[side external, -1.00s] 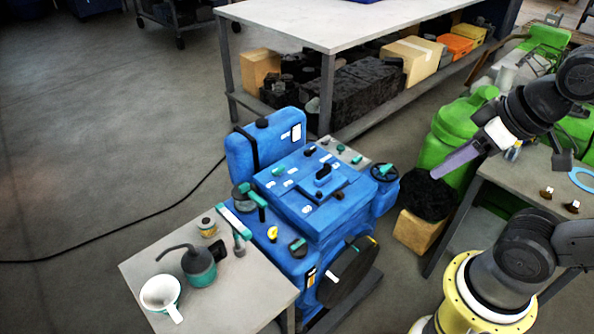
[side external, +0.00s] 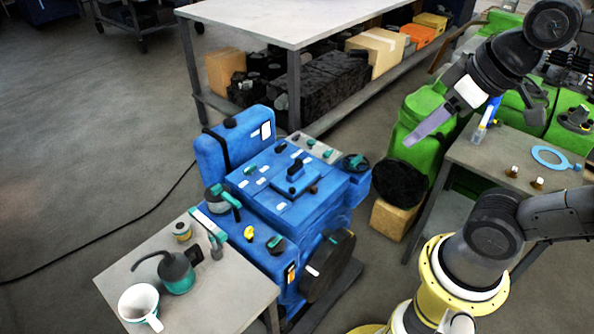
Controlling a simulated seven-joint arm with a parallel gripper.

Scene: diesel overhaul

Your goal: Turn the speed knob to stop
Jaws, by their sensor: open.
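The blue diesel engine (side external: 285,195) stands in the middle of the side external view. On its near deck is a round black knob with a green pointer (side external: 276,244), beside a yellow part (side external: 249,233). A small grey panel (side external: 318,148) with green and dark controls sits at its back right. No readable label shows which of these is the speed knob.
A grey side table (side external: 215,299) at front left holds a white mug (side external: 139,303), an oil can (side external: 177,272) and small items. A green container (side external: 418,119) and black round object (side external: 398,184) lie below my gripper. A bench (side external: 290,20) stands behind; another table (side external: 500,155) is right.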

